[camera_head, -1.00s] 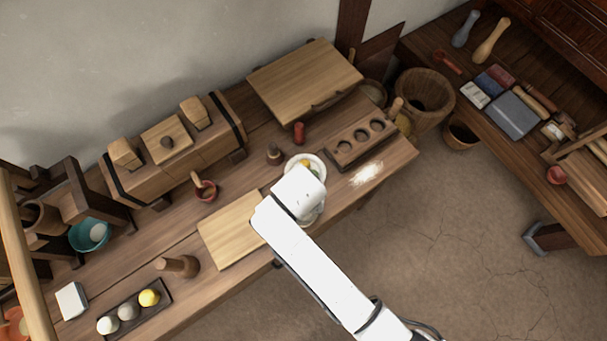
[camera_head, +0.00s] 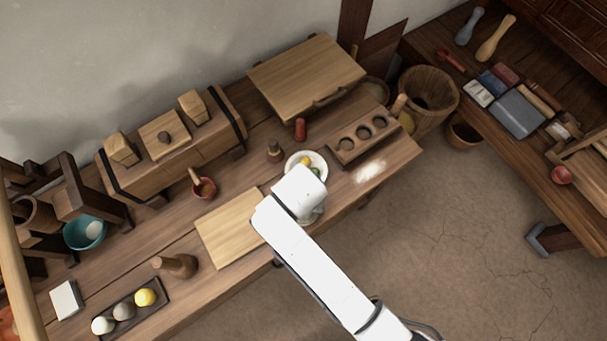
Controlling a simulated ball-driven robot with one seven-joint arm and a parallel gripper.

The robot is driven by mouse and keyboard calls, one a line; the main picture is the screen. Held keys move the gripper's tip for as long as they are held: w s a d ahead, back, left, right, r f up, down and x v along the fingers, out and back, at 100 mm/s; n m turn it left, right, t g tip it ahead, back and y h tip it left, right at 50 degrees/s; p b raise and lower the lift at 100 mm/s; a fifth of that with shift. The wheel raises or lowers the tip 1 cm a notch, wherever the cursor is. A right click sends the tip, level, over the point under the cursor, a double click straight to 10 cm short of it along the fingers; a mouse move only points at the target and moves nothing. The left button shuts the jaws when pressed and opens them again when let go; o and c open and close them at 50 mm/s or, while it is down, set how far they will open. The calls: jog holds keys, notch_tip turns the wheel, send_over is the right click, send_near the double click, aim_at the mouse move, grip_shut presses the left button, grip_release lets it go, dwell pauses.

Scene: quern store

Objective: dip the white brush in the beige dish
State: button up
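My gripper (camera_head: 299,192) is seen from above as a white block at the end of my white arm, over the front part of the wooden bench. Its fingers are hidden beneath it, so I cannot tell whether it is open or shut. A pale round dish (camera_head: 293,162) with small yellow and green things in it shows just behind the gripper, partly covered by it. A second pale rim (camera_head: 314,217) shows at the gripper's front right edge. I cannot tell whether either is the beige dish. I cannot make out the white brush.
A wooden board (camera_head: 232,232) lies left of the gripper. A holed wooden block (camera_head: 361,138) and a white powdery patch (camera_head: 370,171) are to the right. A red cup (camera_head: 204,188) and a small red cylinder (camera_head: 300,128) stand behind. A dark tray (camera_head: 128,306) holds three balls.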

jog(key=shift+f, duration=0.6)
dwell(2.0)
notch_tip(320, 180, up, 5)
jog(key=p, duration=0.5)
jog(key=shift+r, duration=1.1)
